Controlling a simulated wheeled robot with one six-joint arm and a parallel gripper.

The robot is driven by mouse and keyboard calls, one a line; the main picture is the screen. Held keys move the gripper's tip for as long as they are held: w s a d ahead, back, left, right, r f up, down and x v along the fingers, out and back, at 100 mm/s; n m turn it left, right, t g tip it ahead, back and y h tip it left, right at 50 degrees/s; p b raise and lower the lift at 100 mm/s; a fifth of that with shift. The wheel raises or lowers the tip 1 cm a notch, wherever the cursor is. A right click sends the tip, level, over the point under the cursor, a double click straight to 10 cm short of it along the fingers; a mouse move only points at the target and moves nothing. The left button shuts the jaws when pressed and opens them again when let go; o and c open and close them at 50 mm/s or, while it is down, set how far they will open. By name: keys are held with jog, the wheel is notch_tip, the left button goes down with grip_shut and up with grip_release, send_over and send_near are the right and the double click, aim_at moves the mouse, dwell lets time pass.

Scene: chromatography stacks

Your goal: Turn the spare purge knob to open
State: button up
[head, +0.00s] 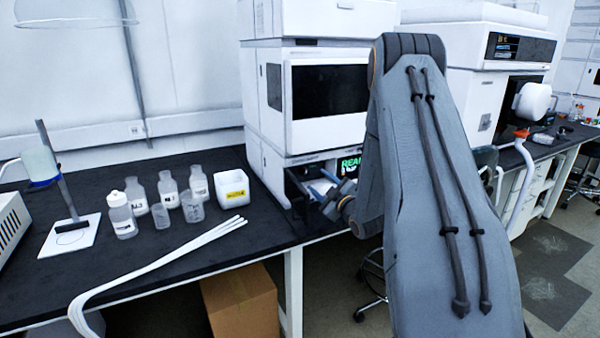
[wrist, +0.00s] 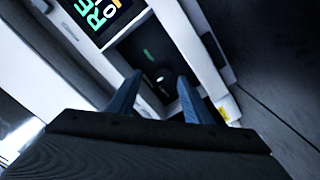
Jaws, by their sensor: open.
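The white chromatography stack (head: 275,150) stands on the black bench in the head view. A dark panel low on its front carries a lit display (head: 350,164); the display also shows at the top of the wrist view (wrist: 103,14). In the wrist view, a small pale round spot (wrist: 160,78), possibly the purge knob, sits in a dark recess near a green mark (wrist: 148,55). My gripper (wrist: 159,80) is open, with its blue fingers on either side of that spot. I cannot tell whether they touch it. In the head view, my gripper (head: 322,186) is at the stack's lower front.
Several bottles (head: 139,196), a white box with a yellow label (head: 231,188) and white tubing (head: 165,258) are on the bench to the left. A second stack (head: 470,100) stands at the right, behind my arm. A cardboard box (head: 240,300) is under the bench.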

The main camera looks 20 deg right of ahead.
aim_at(306, 174)
jog(key=w, duration=0.2)
jog(key=w+a, duration=0.1)
jog(key=w, duration=0.2)
jog(key=w+p, duration=0.1)
jog(key=w, duration=0.1)
jog(key=shift+w+a, duration=0.2)
jog(key=shift+w, duration=0.2)
jog(key=shift+c, duration=0.4)
